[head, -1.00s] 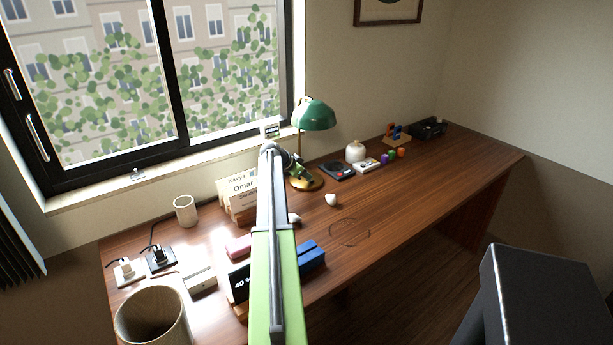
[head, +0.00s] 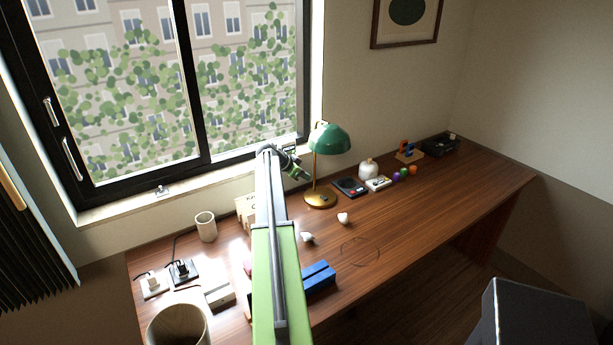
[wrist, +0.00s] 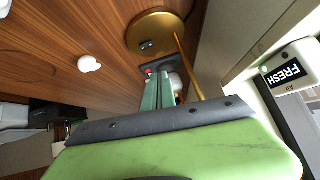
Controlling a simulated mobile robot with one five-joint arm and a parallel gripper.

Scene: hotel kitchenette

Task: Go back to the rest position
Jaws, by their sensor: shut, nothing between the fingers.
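My arm reaches out over the desk in the head view. My gripper (head: 303,175) is at its far end, just left of the green desk lamp (head: 329,138) and above the desk. In the wrist view my gripper's fingers (wrist: 158,88) are together with nothing between them. They point toward the lamp's brass base (wrist: 152,30), with the brass stem beside them. I cannot tell the exact gap to the lamp.
The wooden desk (head: 400,225) holds white pieces (head: 343,218), a blue block (head: 318,277), a cup (head: 205,226) and small items at the back. An air freshener (wrist: 290,70) is at the wrist view's right. The desk's middle is mostly clear.

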